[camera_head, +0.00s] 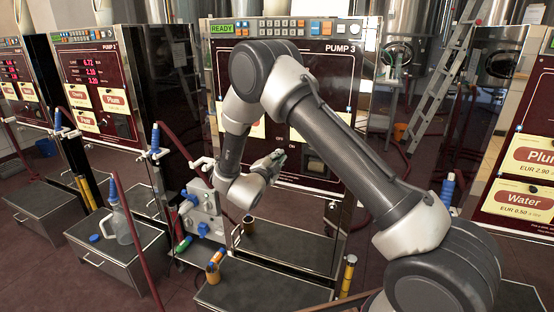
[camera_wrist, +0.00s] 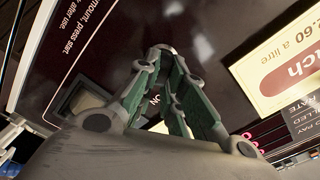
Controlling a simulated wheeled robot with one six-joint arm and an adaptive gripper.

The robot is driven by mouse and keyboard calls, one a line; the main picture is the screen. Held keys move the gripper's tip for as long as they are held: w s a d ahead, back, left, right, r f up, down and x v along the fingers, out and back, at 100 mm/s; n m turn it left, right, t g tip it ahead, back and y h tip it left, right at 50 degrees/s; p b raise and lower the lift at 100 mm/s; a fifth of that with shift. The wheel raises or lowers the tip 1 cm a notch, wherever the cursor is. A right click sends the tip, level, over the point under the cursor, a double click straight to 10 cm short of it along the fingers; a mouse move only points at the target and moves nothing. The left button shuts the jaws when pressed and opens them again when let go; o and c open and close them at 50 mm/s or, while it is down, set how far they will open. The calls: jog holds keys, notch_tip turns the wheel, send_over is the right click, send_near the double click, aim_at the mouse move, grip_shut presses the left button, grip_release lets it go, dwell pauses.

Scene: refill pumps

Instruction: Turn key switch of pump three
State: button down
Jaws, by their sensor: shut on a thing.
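Pump three (camera_head: 338,72) stands in the middle of the head view, with a dark red front, a green READY display and the label PUMP 3. The ON mark (camera_wrist: 153,100) shows beside the fingers. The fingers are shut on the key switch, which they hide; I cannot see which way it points.
Pump two (camera_head: 98,80) stands left. A metal plinth (camera_head: 262,287) lies below pump three. A grey unit with blue knobs (camera_head: 202,213) and a white jug (camera_head: 122,222) are left of it. A ladder (camera_head: 440,80) leans behind. Another pump (camera_head: 525,165) stands right.

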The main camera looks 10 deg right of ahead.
jog(key=c, duration=1.5)
grip_release()
jog(key=v, duration=1.2)
